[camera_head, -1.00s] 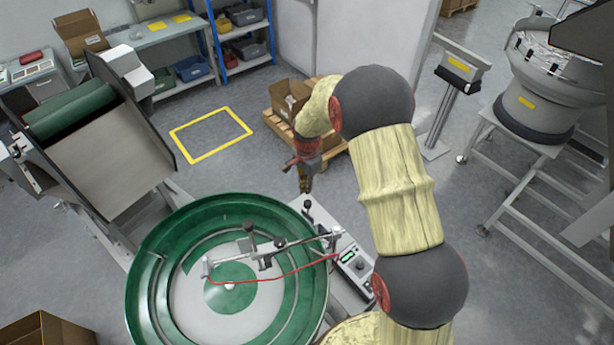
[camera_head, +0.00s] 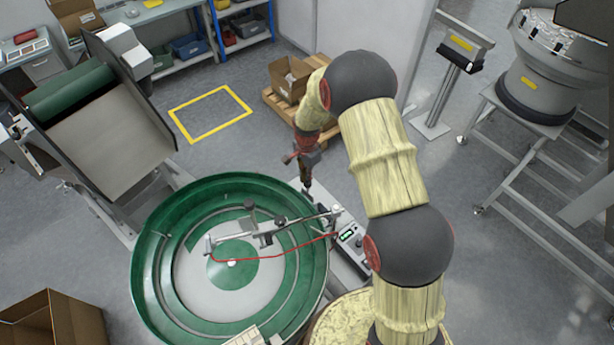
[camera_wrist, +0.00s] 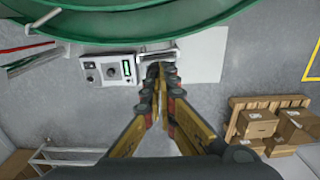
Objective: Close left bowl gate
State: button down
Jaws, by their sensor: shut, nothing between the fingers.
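The green bowl (camera_head: 150,285) stands at the lower middle of the head view, with a grey metal arm assembly (camera_head: 265,234) and a red cable across its top. Its green outer wall (camera_wrist: 190,28) fills the top of the wrist view. My gripper (camera_head: 306,188) points down just beyond the bowl's right rim, by the small control box. In the wrist view my gripper (camera_wrist: 158,70) has its fingertips together with nothing between them. The tips overlap a small metal part at the bowl's edge in the picture; contact cannot be told. I cannot clearly make out the gate.
A control box (camera_head: 350,238) with a green display sits right of the bowl; it also shows in the wrist view (camera_wrist: 108,71). A hopper (camera_head: 105,135) stands at the left. Cardboard boxes on a pallet (camera_wrist: 255,104) stand nearby. A second bowl feeder (camera_head: 540,90) is at the right.

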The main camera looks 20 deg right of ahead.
aim_at(307, 185)
notch_tip(307, 185, down, 5)
jog(key=b, duration=0.4)
jog(key=shift+f, duration=0.15)
jog(key=shift+s, duration=0.15)
notch_tip(307, 185, up, 14)
jog(key=shift+b, duration=0.3)
jog(key=shift+r, duration=0.2)
